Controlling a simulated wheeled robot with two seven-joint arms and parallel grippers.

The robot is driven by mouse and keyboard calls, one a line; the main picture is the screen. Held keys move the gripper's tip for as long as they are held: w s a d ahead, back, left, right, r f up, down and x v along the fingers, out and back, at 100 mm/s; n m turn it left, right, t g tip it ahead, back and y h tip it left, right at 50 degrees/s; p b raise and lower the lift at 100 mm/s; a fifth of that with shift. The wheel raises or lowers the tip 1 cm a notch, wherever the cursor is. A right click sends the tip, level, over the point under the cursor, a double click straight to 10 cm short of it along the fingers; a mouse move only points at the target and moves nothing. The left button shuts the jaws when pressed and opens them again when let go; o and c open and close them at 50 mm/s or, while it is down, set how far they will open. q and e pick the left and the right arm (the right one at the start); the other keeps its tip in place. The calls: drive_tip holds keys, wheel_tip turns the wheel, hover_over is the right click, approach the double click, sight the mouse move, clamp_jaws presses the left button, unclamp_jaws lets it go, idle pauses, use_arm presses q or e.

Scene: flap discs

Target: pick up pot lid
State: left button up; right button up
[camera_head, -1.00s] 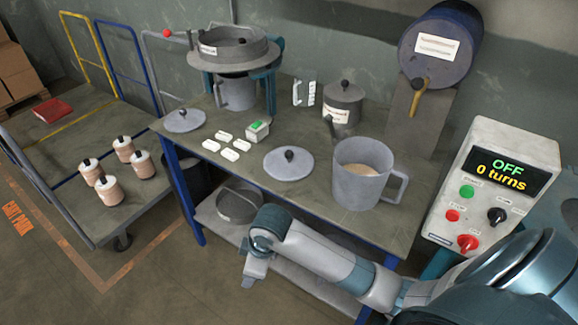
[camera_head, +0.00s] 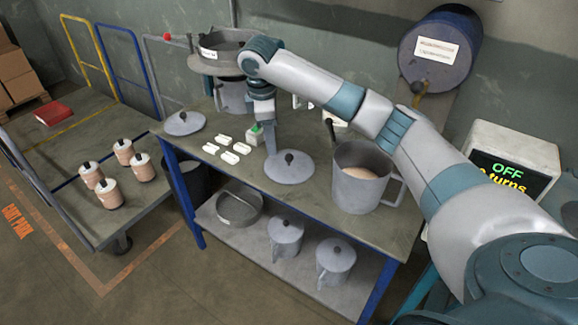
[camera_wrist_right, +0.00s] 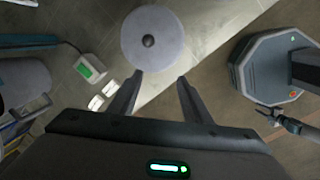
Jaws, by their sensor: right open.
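A grey round pot lid (camera_head: 289,168) with a dark knob lies flat on the table. It also shows in the right wrist view (camera_wrist_right: 152,55), just past the fingertips, with its knob a little left of the gap's middle. My right gripper (camera_head: 270,146) is above the table, by the lid's back left edge in the head view. Its two fingers (camera_wrist_right: 160,78) are apart with nothing between them. A second grey lid (camera_head: 185,123) lies at the table's left end.
A grey pitcher (camera_head: 358,190) stands right of the lid. The sieve machine (camera_head: 215,62) stands behind. Lidded pots (camera_head: 286,236) sit on the lower shelf.

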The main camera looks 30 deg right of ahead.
use_arm(q)
drive_tip(key=s+f, duration=0.2)
drive_tip(key=s, duration=0.1)
drive_tip(key=shift+a, duration=0.2)
use_arm(e)
drive_tip(key=d+r, duration=0.4)
drive_tip(key=r, duration=0.2)
drive_tip(key=shift+w+d+r, duration=0.3)
drive_tip(key=shift+d+r, duration=0.05)
drive_tip(key=shift+r, duration=0.05)
drive_tip(key=p, duration=0.3)
hover_over(289, 154)
drive_tip(key=f, duration=0.7)
drive_tip(key=a+f, duration=0.1)
drive_tip(key=f, duration=0.3)
drive_tip(key=shift+s+f, duration=0.2)
drive_tip(key=shift+s, duration=0.15)
drive_tip(key=shift+d+f, duration=0.1)
drive_tip(key=shift+f, duration=0.25)
use_arm(q)
drive_tip(key=s+a+g, duration=0.2)
drive_tip(key=s+a, duration=0.2)
drive_tip(key=s, duration=0.6)
drive_tip(key=shift+f+g+y, duration=0.15)
drive_tip(key=shift+g+y, duration=0.25)
drive_tip(key=shift+w, duration=0.15)
